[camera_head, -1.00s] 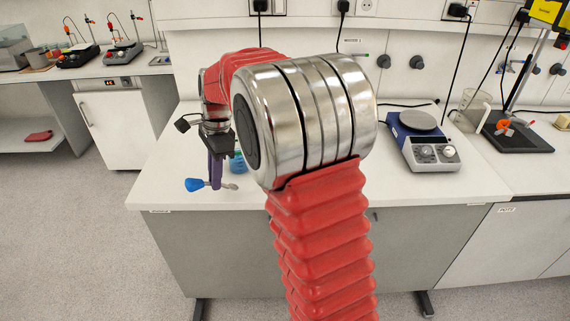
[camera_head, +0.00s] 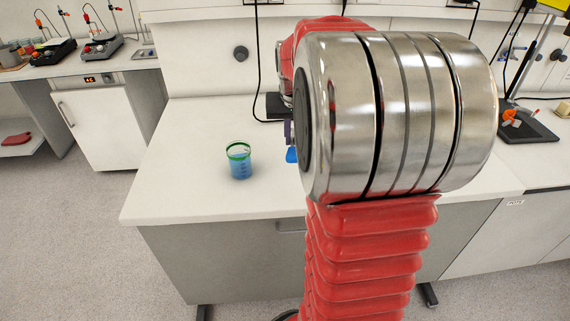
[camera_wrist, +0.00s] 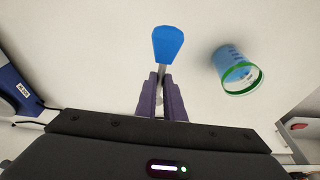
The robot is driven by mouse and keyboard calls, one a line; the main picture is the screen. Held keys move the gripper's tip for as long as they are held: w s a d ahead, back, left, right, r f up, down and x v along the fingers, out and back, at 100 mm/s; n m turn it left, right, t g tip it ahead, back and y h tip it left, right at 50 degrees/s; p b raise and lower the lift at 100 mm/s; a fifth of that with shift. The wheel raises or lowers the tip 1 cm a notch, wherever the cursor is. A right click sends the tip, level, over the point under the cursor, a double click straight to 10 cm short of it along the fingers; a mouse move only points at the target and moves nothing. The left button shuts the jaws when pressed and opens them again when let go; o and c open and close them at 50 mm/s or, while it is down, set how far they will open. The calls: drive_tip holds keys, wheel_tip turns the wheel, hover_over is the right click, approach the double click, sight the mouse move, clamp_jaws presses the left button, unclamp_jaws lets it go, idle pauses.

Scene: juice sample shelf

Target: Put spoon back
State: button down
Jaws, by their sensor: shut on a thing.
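The spoon (camera_wrist: 167,45) has a blue end and a thin metal shaft. My gripper (camera_wrist: 161,80) is shut on the shaft, and the blue end points out beyond the purple fingertips. In the head view only a bit of the blue end of the spoon (camera_head: 291,155) shows, low over the table beside my arm. The rest of the spoon and most of my gripper are hidden behind my arm there. A cup (camera_head: 240,165) with a green rim and blue contents stands upright on the table, left of the gripper. It also shows in the wrist view (camera_wrist: 233,64), apart from the spoon.
The white table (camera_head: 185,150) is clear around the cup and at its left end. A blue and grey device (camera_wrist: 18,95) shows at the left edge of the wrist view; my arm hides it in the head view. A dark stand base (camera_head: 525,128) is at the right.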

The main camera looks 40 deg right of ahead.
drive_tip(key=shift+d+r+n, duration=0.2)
drive_tip(key=shift+d+n, duration=0.1)
drive_tip(key=shift+d, duration=0.35)
drive_tip(key=shift+a+f, duration=0.1)
drive_tip(key=shift+f, duration=3)
drive_tip(key=shift+f, duration=1.9)
drive_tip(key=c, duration=1.9)
unclamp_jaws()
drive_tip(key=shift+o, duration=0.2)
